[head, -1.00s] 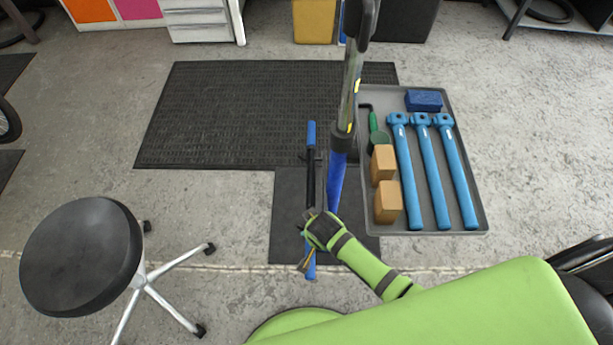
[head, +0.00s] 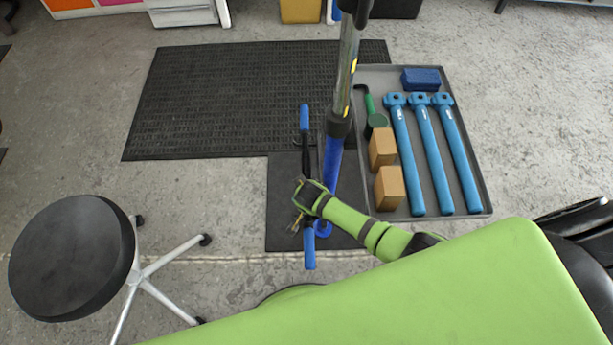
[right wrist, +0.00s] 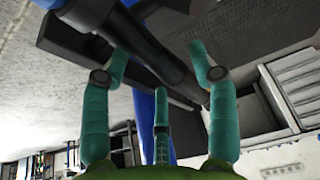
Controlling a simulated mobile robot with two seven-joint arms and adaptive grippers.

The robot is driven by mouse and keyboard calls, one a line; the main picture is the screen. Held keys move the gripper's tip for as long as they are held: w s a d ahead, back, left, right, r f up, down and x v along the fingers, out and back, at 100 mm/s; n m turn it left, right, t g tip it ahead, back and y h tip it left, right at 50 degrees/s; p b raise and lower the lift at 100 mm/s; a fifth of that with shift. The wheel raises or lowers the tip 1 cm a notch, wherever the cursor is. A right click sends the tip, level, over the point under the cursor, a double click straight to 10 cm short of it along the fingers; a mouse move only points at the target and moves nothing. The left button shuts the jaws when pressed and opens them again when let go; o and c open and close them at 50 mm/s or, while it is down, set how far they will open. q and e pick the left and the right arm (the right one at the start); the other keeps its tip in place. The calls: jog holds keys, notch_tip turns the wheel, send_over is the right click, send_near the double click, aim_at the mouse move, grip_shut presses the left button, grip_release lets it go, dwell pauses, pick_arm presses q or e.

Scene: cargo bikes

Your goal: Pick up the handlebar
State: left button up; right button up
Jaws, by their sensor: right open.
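The handlebar (head: 306,160) is a dark bar with blue grips at both ends. In the head view it lies lengthwise, left of the blue and silver post (head: 340,110). My right gripper (head: 297,208) is open over the lower half of the handlebar and hides part of it. In the right wrist view its teal fingers (right wrist: 158,75) are spread, with a dark bar (right wrist: 155,48) running diagonally just beyond them. I cannot tell whether they touch it. My left gripper is not in view.
A grey tray (head: 488,208) right of the post holds blue hammers (head: 432,150), wooden blocks (head: 389,188), a blue block (head: 421,78) and a green-handled tool (head: 372,108). A black stool (head: 72,258) stands at lower left. Black mats (head: 220,100) cover the floor.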

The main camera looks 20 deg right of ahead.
jog(key=shift+r, duration=0.1)
grip_shut()
